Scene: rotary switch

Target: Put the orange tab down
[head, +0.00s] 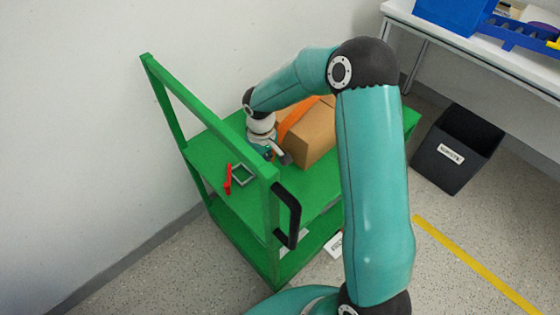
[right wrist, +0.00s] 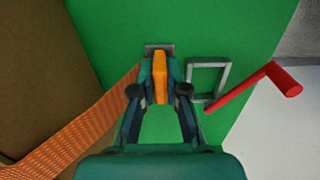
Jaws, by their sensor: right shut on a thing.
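The orange tab (right wrist: 160,68) is upright in the right wrist view, between the fingers of my right gripper (right wrist: 160,84), which is shut on it. A small grey bracket (right wrist: 153,47) shows just beyond the tab's far end; I cannot tell whether they touch. In the head view my right gripper (head: 277,153) is low over the green cart top (head: 210,152), beside the cardboard box. The tab is not clearly visible there. My left gripper is not in view.
A cardboard box (head: 318,132) with an orange strap (right wrist: 85,128) stands close beside the gripper. A grey square frame (right wrist: 191,82) and red lever (right wrist: 240,88) are on its other side. The cart's green rail (head: 205,108) and black handle (head: 293,215) rise nearby.

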